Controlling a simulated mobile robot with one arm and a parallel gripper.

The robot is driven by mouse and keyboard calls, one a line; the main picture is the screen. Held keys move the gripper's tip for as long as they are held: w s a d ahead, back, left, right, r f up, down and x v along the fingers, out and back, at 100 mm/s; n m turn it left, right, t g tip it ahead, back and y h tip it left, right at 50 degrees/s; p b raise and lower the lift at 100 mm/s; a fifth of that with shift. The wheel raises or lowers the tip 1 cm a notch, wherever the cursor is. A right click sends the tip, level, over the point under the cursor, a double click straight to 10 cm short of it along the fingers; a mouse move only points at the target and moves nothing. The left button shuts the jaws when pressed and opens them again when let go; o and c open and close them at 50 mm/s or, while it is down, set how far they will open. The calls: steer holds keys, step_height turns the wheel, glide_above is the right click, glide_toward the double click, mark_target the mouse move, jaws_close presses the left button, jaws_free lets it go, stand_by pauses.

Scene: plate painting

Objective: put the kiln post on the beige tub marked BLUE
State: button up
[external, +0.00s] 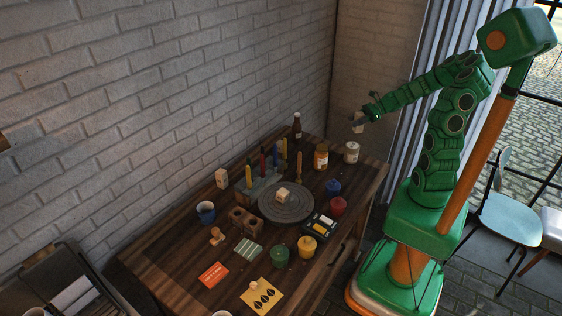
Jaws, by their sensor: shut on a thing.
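My gripper (367,114) is at the end of the raised green arm, above the far right end of the table. It is shut on a small pale block (357,126), which looks like the kiln post; the fingers partly hide it. A beige tub (351,153) stands on the table's far right corner, below the held block in the picture, with a clear gap between them. Its marking is too small to read. Another pale round thing (222,313) is cut off at the bottom edge.
The wooden table (170,262) stands against a brick wall. A grey round wheel (268,207) bears a pale block (283,195). A brown bottle (297,127) and orange jar (321,157) stand nearby.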

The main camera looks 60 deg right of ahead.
steer(key=shift+f, duration=3.2)
steer(key=shift+f, duration=0.15)
steer(key=o, duration=1.3)
